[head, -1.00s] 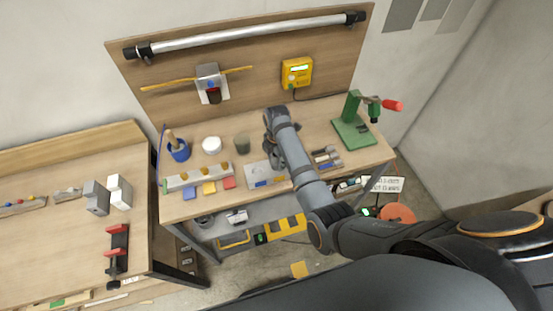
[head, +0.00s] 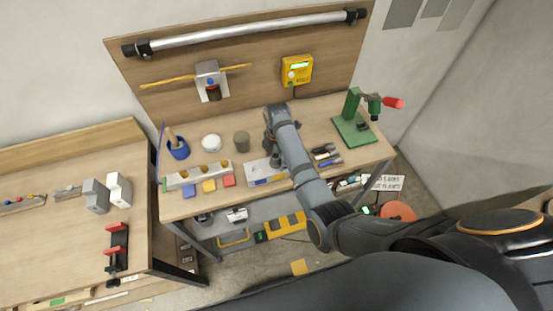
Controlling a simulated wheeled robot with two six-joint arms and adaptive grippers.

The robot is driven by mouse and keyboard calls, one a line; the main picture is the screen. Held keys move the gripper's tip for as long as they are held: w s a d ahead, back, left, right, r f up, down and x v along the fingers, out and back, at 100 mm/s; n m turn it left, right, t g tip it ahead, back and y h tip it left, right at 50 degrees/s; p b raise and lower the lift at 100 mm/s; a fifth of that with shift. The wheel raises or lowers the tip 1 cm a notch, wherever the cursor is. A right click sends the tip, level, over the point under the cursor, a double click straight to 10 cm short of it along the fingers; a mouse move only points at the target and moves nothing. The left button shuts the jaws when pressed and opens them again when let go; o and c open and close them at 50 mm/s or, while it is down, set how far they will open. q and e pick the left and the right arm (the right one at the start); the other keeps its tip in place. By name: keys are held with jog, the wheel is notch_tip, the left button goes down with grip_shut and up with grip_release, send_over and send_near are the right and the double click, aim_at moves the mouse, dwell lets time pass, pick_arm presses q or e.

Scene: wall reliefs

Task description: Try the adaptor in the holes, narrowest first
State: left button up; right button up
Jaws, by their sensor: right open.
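A pale bar (head: 183,180) with several round tan-coloured openings lies near the front left of the middle bench; these look like the holes. My right gripper (head: 270,143) is over the bench to the right of the bar, pointing down behind a light metal plate (head: 252,168). It is open, and its fingertips are partly hidden by my own arm. I cannot make out the adaptor for certain, nor anything between the fingers. My left gripper is not in view.
Blue, yellow and red tiles (head: 209,186) lie before the bar. A blue cup (head: 179,151), white round pot (head: 211,142) and dark cup (head: 242,142) stand behind it. A green press (head: 352,130) stands at the right. Dark tools (head: 325,153) lie beside my arm.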

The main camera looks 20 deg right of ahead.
notch_tip(320, 180, up, 11)
jog(key=shift+r, duration=0.1)
dwell(1.0)
